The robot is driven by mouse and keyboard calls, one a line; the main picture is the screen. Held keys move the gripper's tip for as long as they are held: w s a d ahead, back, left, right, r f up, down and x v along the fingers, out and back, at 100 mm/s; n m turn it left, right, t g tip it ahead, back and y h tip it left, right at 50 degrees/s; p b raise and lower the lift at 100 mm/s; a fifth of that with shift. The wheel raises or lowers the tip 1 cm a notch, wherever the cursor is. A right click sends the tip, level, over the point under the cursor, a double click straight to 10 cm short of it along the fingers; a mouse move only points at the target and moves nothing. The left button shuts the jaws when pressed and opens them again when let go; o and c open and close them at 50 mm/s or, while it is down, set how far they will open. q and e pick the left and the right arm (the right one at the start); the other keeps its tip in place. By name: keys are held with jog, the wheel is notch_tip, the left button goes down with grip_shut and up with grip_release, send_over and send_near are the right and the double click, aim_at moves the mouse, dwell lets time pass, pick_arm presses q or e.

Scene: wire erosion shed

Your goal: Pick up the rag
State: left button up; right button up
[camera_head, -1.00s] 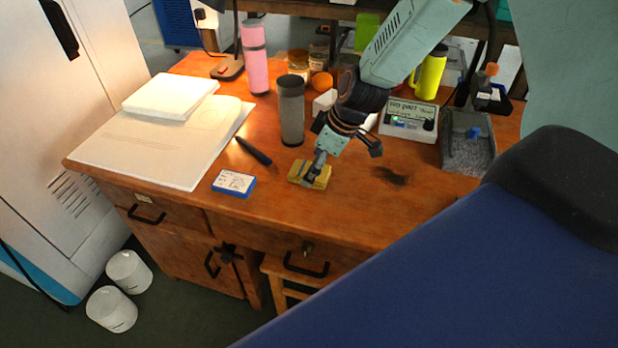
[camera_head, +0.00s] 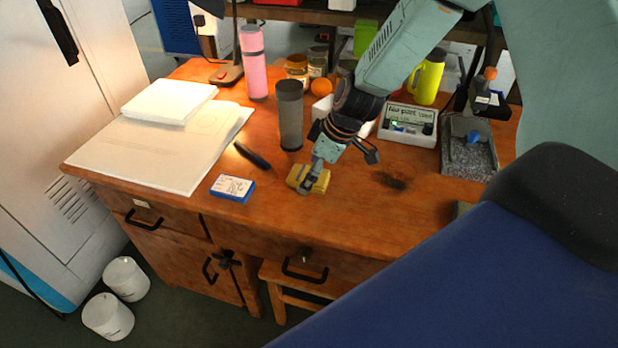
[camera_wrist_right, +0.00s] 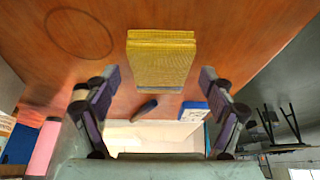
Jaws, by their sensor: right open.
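The rag is a folded yellow cloth (camera_head: 322,183) lying on the wooden desk near its front edge. My right gripper (camera_head: 311,183) is at the rag in the head view, with a finger overlapping part of it. In the right wrist view the rag (camera_wrist_right: 161,62) lies ahead, centred between the two spread fingers of the gripper (camera_wrist_right: 159,76). The gripper is open, with space on both sides of the rag. I cannot tell whether a finger touches it. My left gripper is not in view.
A blue-and-white box (camera_head: 232,188) and a dark pen-like object (camera_head: 252,156) lie left of the rag. A grey tumbler (camera_head: 290,115) stands behind it. A labelled device (camera_head: 409,122) and grey tray (camera_head: 469,150) are at right. The desk (camera_head: 350,220) is bare in front.

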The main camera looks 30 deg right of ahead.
dwell(0.3)
jog(key=c, duration=1.1)
jog(key=shift+c, duration=0.2)
jog(key=shift+r+p, duration=0.2)
jog(key=shift+p, duration=0.1)
notch_tip(320, 180, up, 10)
jog(key=p, duration=0.6)
jog(key=shift+p, duration=0.3)
